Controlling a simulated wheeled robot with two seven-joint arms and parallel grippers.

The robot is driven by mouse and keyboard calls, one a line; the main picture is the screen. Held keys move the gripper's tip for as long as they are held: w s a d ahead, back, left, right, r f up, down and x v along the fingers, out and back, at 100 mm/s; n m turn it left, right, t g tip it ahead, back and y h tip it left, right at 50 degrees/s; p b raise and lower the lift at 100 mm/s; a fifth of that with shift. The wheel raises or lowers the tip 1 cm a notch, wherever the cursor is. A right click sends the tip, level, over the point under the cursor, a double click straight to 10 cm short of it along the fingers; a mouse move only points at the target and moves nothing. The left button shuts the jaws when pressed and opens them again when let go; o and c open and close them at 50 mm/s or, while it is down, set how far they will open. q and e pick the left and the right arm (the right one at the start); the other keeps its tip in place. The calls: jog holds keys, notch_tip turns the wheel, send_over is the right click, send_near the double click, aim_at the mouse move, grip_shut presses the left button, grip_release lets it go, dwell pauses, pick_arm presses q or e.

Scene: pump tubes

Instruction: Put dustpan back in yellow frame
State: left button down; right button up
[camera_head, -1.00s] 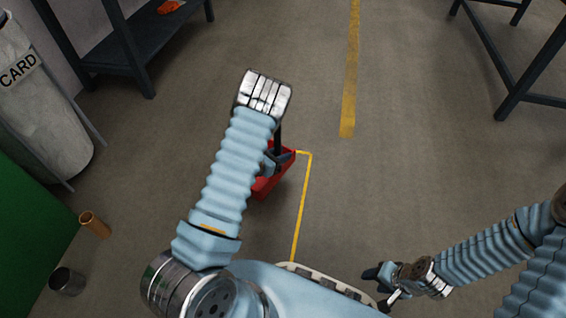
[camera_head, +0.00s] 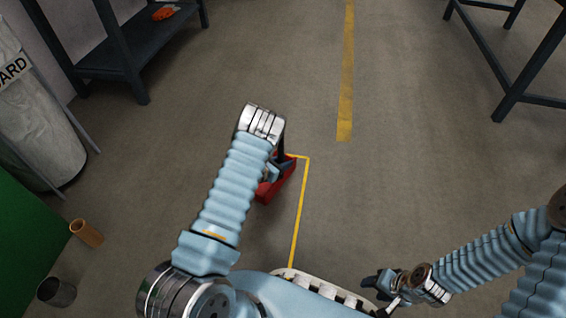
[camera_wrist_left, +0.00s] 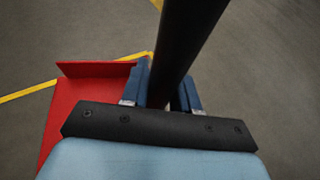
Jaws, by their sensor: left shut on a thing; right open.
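A red dustpan (camera_head: 278,184) with a black handle is at the floor by the corner of the yellow frame (camera_head: 304,194), partly hidden behind my left arm in the head view. My left gripper (camera_wrist_left: 163,98) is shut on its black upright handle (camera_wrist_left: 190,40). In the left wrist view the red pan (camera_wrist_left: 80,90) lies to the left of the fingers, with the yellow line passing behind it. I cannot tell whether the pan touches the floor. My right gripper (camera_head: 376,288) is open and empty at the lower right.
A brown tube (camera_head: 88,233) and a metal can (camera_head: 57,292) are on the floor at the left, near a green panel (camera_head: 25,235). A dark shelf (camera_head: 120,60) stands at upper left, a dark table frame (camera_head: 535,70) at upper right. The middle floor is clear.

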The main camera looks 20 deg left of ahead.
pick_arm(q)
jog(key=c, duration=0.8)
grip_release()
jog(key=shift+c, duration=0.2)
jog(key=shift+r, duration=0.1)
jog(key=p+v, duration=0.3)
jog(key=v, duration=0.8)
jog(key=s+d+f+n+g+y, duration=0.2)
jog(key=s+d+f+n+g, duration=0.15)
jog(key=n, duration=0.85)
jog(key=s+d+f+n+g+y, duration=0.1)
jog(key=s+d+f+n+g, duration=0.2)
jog(key=n, duration=0.8)
jog(key=s+d+r+n+g+h, duration=0.1)
jog(key=s+d+r+n+g, duration=0.1)
jog(key=s+d+n, duration=0.4)
jog(key=s+d+r+n+g+h, duration=0.1)
jog(key=s+d+r+n+g, duration=0.1)
jog(key=s+d+n, duration=0.5)
jog(key=s+n+g, duration=0.1)
jog(key=n, duration=0.5)
jog(key=shift+d, duration=0.25)
